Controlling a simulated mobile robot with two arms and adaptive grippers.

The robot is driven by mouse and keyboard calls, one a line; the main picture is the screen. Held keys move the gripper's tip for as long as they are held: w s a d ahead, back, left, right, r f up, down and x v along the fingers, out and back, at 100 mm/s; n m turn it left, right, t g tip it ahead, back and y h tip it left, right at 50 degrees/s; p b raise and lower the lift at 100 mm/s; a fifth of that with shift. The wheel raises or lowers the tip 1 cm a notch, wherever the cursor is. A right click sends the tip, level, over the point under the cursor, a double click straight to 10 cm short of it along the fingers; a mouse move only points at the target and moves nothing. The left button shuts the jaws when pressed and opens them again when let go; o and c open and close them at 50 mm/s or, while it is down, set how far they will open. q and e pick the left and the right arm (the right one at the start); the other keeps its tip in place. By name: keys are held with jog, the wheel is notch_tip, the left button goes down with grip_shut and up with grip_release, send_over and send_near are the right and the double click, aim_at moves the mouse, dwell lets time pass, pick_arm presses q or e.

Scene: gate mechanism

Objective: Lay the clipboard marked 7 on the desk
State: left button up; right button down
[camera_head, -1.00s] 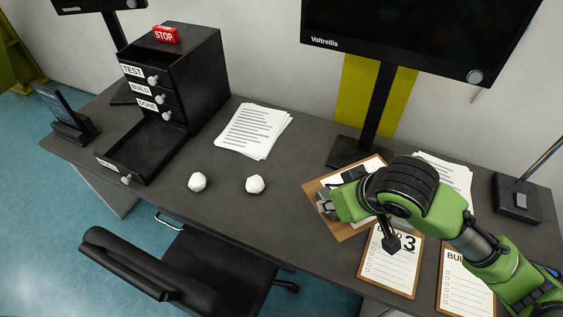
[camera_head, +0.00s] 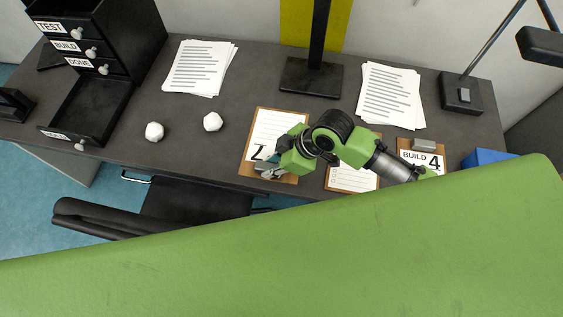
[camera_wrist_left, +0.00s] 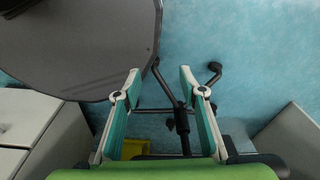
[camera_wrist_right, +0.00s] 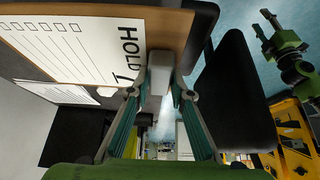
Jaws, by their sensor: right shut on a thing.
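The clipboard marked 7 (camera_head: 251,146) is a brown board with a white sheet at the desk's front middle, its digit partly covered by my right gripper (camera_head: 268,172). In the right wrist view, the clipboard (camera_wrist_right: 75,48) shows the word HOLD and part of a digit. My right gripper (camera_wrist_right: 160,88) is shut on its metal clip (camera_wrist_right: 160,72). I cannot tell whether the board touches the desk (camera_head: 230,105). My left gripper (camera_wrist_left: 162,75) is open and empty, with blue floor behind it.
A clipboard (camera_head: 352,180) partly under my arm and a BUILD 4 clipboard (camera_head: 420,156) lie to the right. Paper stacks (camera_head: 200,68) (camera_head: 391,95), crumpled balls (camera_head: 154,131) (camera_head: 212,122), an open drawer (camera_head: 85,112) and a monitor stand (camera_head: 311,77) surround it. A chair (camera_head: 195,200) stands in front.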

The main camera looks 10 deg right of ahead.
jog(key=d+f, duration=0.1)
jog(key=w+f, duration=0.1)
jog(key=d+f, duration=0.1)
jog(key=f, duration=0.1)
jog(key=shift+w+d, duration=0.15)
jog(key=shift+d, duration=0.2)
jog(key=shift+w+d+f, duration=0.15)
jog(key=shift+d+f, duration=0.25)
jog(key=shift+f, duration=0.1)
notch_tip(320, 180, down, 2)
jog(key=shift+p, duration=0.7)
pick_arm(q)
jog(key=shift+s+a+r, duration=0.15)
jog(key=shift+s+r, duration=0.55)
jog(key=shift+r, duration=0.05)
pick_arm(e)
jog(key=shift+f, duration=0.55)
jog(key=c, duration=1.8)
grip_release()
